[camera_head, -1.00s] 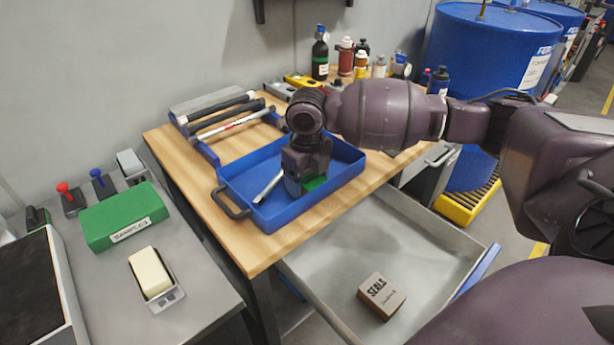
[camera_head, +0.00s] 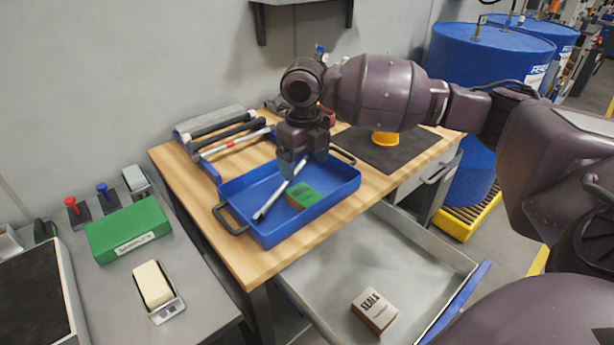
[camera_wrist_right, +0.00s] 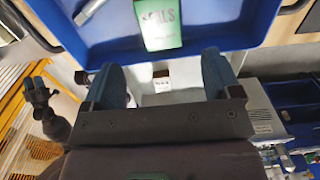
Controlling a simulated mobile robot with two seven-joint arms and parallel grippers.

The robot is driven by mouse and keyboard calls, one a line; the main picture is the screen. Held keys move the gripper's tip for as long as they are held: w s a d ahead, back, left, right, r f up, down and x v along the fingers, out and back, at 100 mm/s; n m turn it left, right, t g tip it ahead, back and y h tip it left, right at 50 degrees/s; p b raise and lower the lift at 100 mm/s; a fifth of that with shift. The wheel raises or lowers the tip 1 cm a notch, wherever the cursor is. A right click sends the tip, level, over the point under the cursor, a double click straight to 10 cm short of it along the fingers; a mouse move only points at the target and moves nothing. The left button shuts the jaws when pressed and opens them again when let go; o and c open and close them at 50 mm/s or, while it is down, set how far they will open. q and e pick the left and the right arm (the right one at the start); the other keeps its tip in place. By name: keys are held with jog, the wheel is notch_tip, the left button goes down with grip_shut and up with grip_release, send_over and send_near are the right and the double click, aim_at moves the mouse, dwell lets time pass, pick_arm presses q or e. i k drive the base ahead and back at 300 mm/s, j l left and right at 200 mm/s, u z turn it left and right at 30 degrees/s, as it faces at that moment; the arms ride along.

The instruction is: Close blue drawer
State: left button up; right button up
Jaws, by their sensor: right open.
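The pulled-out drawer (camera_head: 400,263) under the workbench has a grey metal inside and a blue front edge (camera_head: 464,300) at the lower right of the head view. My right gripper (camera_head: 301,168) hangs above the blue tray (camera_head: 268,240) on the bench, apart from the drawer. In the right wrist view its two fingers (camera_wrist_right: 162,80) are spread with nothing held between them. A green-topped box (camera_head: 304,197) lies in the tray below it. My left gripper does not show in the head view.
A white-handled tool (camera_head: 278,205) lies in the tray. A side table at left holds a green case (camera_head: 128,230) and a pale block (camera_head: 153,284). Blue drums (camera_head: 490,50) stand at the back right. My right arm crosses above the bench and drawer.

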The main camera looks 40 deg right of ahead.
aim_at(427, 280)
jog(key=k+j, duration=0.75)
jog(key=k, duration=0.1)
